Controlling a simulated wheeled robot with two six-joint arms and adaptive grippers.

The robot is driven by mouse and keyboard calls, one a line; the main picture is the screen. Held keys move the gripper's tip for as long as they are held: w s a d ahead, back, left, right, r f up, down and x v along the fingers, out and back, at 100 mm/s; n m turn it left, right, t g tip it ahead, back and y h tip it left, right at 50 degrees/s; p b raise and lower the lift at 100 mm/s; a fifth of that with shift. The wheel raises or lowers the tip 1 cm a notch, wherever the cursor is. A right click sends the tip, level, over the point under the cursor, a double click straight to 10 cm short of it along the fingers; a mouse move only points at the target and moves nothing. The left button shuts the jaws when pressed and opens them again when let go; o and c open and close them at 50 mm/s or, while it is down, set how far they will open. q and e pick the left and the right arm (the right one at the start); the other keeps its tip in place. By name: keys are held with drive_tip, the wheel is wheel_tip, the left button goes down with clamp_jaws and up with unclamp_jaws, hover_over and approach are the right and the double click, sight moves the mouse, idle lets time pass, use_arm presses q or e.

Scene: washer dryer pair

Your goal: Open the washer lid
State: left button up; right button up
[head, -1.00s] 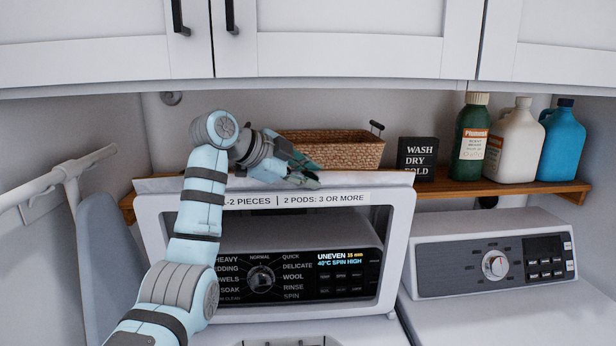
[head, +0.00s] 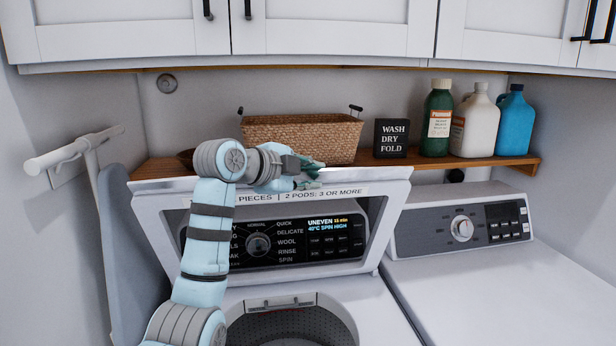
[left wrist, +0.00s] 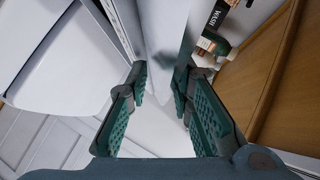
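The washer lid (head: 386,222) is a white frame with a large window and stands raised at the back of the washer (head: 375,305). The washer's control panel (head: 300,238) shows through the window, and the round drum opening (head: 290,328) is uncovered below. My left gripper (head: 316,178) is at the lid's top edge, near its middle. In the left wrist view, its two green fingers (left wrist: 162,100) are spread apart, with the lid's edge (left wrist: 165,35) between and beyond them. I cannot tell whether either finger touches it. My right gripper is in neither view.
A wooden shelf (head: 470,162) behind the lid holds a wicker basket (head: 300,138), a black sign (head: 391,138) and several bottles. White cabinets (head: 340,30) hang above. The dryer (head: 480,285) stands at right, its top clear. An ironing board (head: 130,260) leans at left.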

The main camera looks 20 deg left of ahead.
use_arm(q)
drive_tip(key=o, duration=0.3)
